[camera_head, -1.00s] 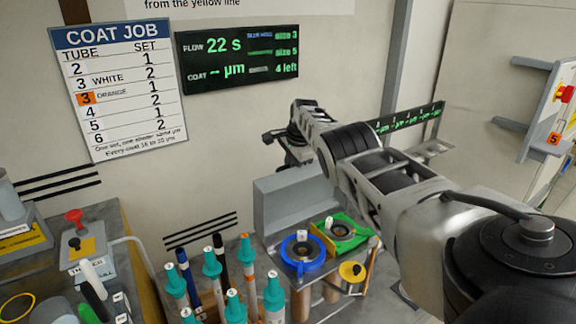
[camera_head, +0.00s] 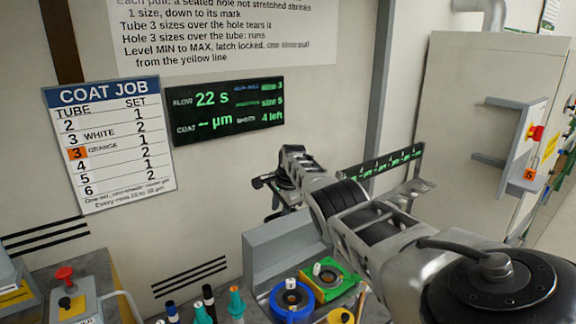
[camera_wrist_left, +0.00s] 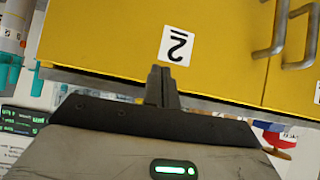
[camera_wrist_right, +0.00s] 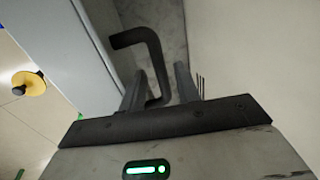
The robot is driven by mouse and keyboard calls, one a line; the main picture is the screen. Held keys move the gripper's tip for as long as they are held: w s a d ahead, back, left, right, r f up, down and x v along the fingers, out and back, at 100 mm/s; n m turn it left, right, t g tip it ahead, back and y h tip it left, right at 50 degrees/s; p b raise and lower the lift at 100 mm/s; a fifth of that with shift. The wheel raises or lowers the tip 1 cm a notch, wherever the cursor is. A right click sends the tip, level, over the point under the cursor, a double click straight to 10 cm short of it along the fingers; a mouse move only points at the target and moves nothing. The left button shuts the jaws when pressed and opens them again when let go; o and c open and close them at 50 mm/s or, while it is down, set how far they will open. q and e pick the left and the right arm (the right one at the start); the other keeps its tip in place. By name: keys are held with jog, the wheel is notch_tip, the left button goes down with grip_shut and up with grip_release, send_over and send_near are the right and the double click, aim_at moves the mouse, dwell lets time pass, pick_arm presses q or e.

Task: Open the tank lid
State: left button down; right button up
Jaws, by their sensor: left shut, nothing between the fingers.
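A grey box-like housing (camera_head: 285,245), which may be the tank, stands against the wall in the head view; I cannot tell which part is its lid. My right gripper (camera_head: 268,186) is above it, at the end of an arm reaching in from the right. In the right wrist view a dark bent handle (camera_wrist_right: 152,45) reaches down between the fingers of the right gripper (camera_wrist_right: 160,88). The fingers are apart, and I cannot tell whether they touch it. My left gripper (camera_wrist_left: 162,86) is shut and empty, facing a yellow panel (camera_wrist_left: 110,35) labelled 2.
A blue ring fixture (camera_head: 291,299) and a green one (camera_head: 330,272) sit in front of the housing. A control box with a red knob (camera_head: 65,273) is far left. A green-lettered rail (camera_head: 395,170) is behind my right arm.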

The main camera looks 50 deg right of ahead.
jog(key=v, duration=1.3)
jog(key=shift+s, duration=0.1)
